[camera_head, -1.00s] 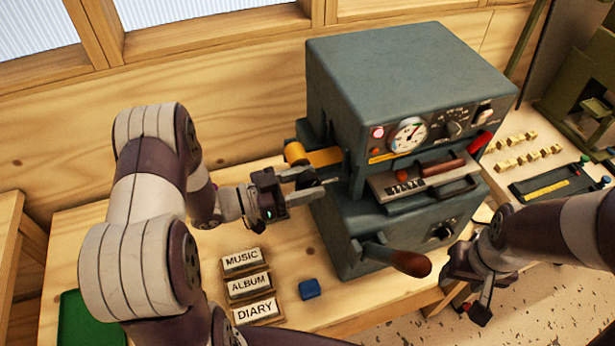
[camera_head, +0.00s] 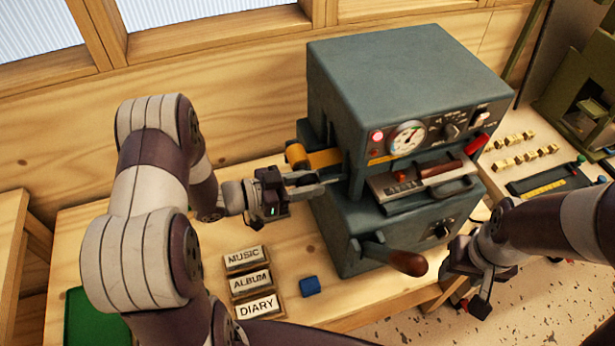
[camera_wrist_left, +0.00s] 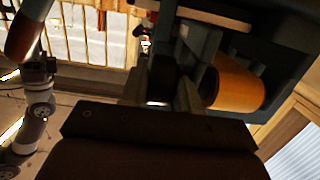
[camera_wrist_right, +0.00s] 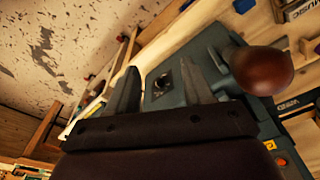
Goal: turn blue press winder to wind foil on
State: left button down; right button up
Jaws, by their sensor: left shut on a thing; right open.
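The blue-grey press (camera_head: 405,90) stands on the wooden bench. A gold foil roll (camera_head: 296,154) sits at its left side, with a gold strip running into the press; the roll also shows in the left wrist view (camera_wrist_left: 238,84). My left gripper (camera_head: 316,184) is at the press's left side, just below the roll. Its fingers are shut on a dark round winder knob (camera_wrist_left: 162,76), which they mostly hide in the head view. My right gripper (camera_head: 476,290) is open and empty, in front of the press at the right; its parted fingers show in the right wrist view (camera_wrist_right: 160,90).
A brown-handled lever (camera_head: 408,262) sticks out from the press front. Blocks reading MUSIC, ALBUM and DIARY (camera_head: 250,283) and a small blue block (camera_head: 310,286) lie on the bench. Several brass type pieces (camera_head: 520,150) lie at the right.

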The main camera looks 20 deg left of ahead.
pick_arm(q)
jog(key=g+y+p, duration=0.1)
jog(key=y+p, duration=0.1)
jog(key=p, duration=0.2)
jog(key=g+y+p, duration=0.2)
jog(key=p, duration=0.3)
jog(key=g+y+p, duration=0.1)
jog(key=y+p, duration=0.2)
jog(key=p, duration=0.1)
jog(key=shift+d+r+g, duration=0.15)
jog(key=shift+r+g, duration=0.25)
jog(key=shift+w+f+g+y+p, duration=0.1)
jog(key=shift+f+g+y+p, duration=0.2)
jog(key=shift+g+y+p, duration=0.7)
jog(key=shift+f+t+p, duration=0.1)
jog(key=shift+t+p, duration=0.2)
jog(key=shift+p, duration=0.15)
jog(key=c, duration=1.1)
grip_release()
jog(key=shift+o, duration=0.9)
jog(key=v, duration=1.2)
jog(key=shift+d+r, duration=0.15)
jog(key=shift+r, duration=0.3)
